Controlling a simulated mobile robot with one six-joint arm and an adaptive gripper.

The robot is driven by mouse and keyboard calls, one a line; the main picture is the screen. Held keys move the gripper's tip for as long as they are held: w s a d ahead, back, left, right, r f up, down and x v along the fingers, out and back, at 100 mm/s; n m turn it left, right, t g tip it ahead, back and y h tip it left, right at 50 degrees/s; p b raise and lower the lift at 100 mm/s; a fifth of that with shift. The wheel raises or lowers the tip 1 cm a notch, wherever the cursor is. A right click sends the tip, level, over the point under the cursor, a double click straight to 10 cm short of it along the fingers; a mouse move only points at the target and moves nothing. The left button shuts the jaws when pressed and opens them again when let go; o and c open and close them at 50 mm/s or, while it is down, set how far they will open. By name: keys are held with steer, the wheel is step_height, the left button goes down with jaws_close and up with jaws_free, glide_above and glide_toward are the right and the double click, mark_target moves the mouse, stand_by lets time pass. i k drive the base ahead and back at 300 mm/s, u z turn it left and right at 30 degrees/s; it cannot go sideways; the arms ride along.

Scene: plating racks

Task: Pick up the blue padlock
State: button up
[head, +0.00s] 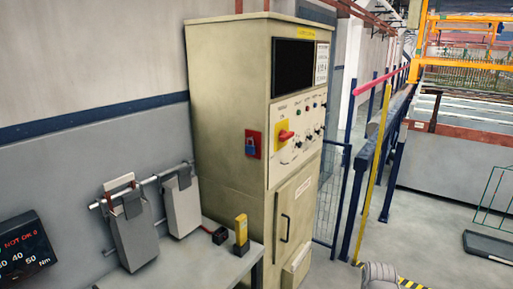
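The blue padlock (250,150) is small and sits against a red plate (257,137) on the side of the tall beige control cabinet (225,105). It is upright, at about the middle height of the cabinet, with nothing in front of it. How it is held on the plate is too small to tell. My gripper is not in view; only a grey rounded part, perhaps of my arm, shows at the bottom edge, well apart from the padlock.
A grey table (205,262) stands below and left of the padlock, with a yellow device (241,230) and a small dark red item (219,236). Two grey boxes (183,208) hang on a wall rail. A yellow post (376,175) and blue railing stand right; floor (425,235) is open there.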

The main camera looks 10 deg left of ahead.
mark_target(250, 149)
steer(key=z, duration=0.05)
steer(key=i, duration=0.9)
steer(key=u, duration=0.1)
